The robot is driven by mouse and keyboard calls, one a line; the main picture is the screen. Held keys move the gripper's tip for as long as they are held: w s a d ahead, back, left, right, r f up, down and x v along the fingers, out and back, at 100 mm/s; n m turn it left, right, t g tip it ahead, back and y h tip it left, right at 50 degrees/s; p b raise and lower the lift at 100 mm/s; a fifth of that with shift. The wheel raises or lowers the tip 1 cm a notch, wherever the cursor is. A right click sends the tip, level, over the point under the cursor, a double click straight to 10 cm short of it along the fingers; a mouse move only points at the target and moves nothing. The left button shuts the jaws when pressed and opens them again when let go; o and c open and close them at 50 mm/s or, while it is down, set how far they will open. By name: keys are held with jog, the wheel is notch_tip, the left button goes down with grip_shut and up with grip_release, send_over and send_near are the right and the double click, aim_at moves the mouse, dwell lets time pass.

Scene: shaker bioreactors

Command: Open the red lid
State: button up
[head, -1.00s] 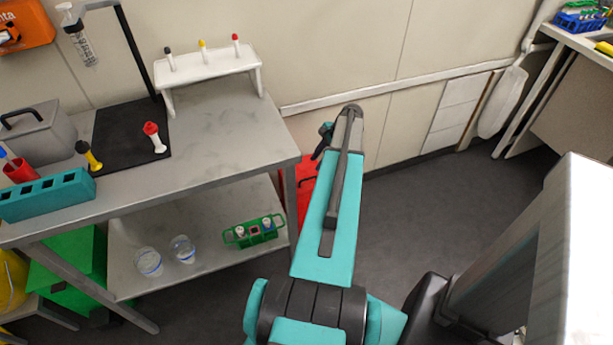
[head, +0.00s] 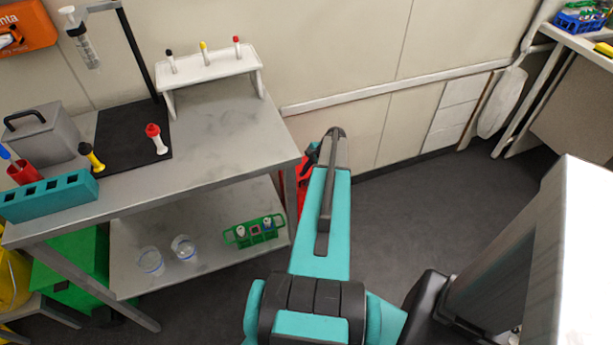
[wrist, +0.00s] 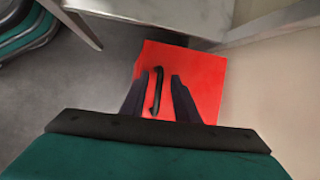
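The red lid (wrist: 205,70) shows in the wrist view as a flat red square with a slim black handle (wrist: 156,92) on top. In the head view a strip of the red thing (head: 303,197) shows beside the table leg, mostly hidden behind my arm. My gripper (wrist: 159,78) is open, its two dark fingers pointing at the lid. The handle appears between the fingers, with a gap on each side. I cannot tell how far above the handle the fingertips are. The lid looks flat and closed.
A steel table (head: 225,140) stands left of the lid, its leg (head: 292,205) close by. Its lower shelf (head: 205,255) holds a green rack (head: 255,232) and two clear cups. The wall (head: 390,120) is close behind the lid. Open floor (head: 420,220) lies to the right.

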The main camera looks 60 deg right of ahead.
grip_shut()
jog(key=shift+s, duration=0.1)
dwell(1.4)
